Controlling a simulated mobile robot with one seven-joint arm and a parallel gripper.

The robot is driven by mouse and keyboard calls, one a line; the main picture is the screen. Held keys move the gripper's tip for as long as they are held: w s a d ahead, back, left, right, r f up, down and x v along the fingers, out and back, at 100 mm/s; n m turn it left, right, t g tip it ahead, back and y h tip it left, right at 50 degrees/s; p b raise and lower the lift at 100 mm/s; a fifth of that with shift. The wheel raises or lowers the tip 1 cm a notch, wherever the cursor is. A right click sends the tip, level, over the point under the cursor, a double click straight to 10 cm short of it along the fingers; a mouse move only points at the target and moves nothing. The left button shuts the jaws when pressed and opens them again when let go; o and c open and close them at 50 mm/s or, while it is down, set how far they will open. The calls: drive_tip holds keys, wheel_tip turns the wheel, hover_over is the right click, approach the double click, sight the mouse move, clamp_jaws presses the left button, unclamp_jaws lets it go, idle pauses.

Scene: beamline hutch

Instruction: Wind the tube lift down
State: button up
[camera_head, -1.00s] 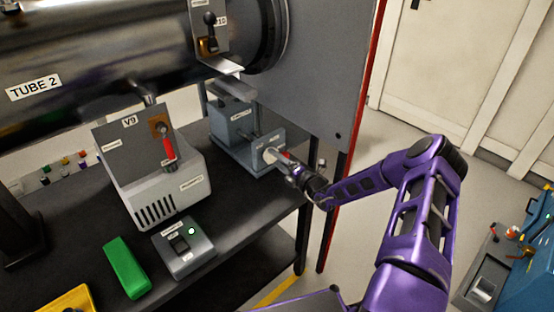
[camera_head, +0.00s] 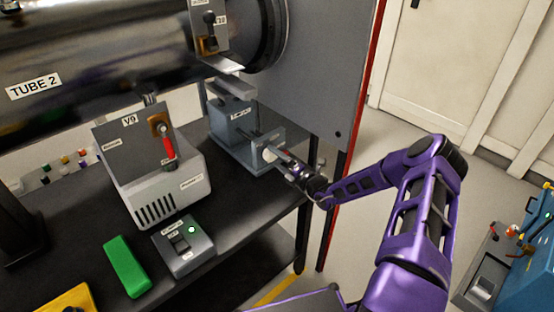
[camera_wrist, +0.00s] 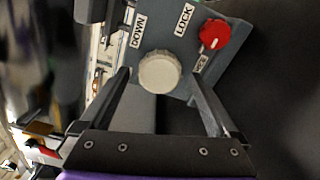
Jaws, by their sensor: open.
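The tube lift (camera_head: 232,124) is a grey-blue block on the bench under the right end of the dark tube. Its front box carries a round pale knob, seen end-on in the wrist view (camera_wrist: 160,72). A DOWN label (camera_wrist: 139,30) is beside that knob, and a LOCK label (camera_wrist: 184,20) lies between it and a red knob (camera_wrist: 214,34). My gripper (camera_head: 283,160) is at the front of the lift box. In the wrist view my gripper (camera_wrist: 160,78) is open, with the pale knob between its fingertips and narrow gaps either side.
The V9 unit (camera_head: 160,180) with a red handle stands left on the bench. A switch box (camera_head: 183,247) with a lit green lamp and a green block (camera_head: 127,266) are in front of it. A grey panel with a red edge (camera_head: 357,120) stands right of the lift.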

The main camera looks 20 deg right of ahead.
drive_tip(key=v, duration=1.7)
drive_tip(key=shift+s+p, duration=0.2)
drive_tip(key=shift+p, duration=0.15)
drive_tip(key=shift+d, duration=0.1)
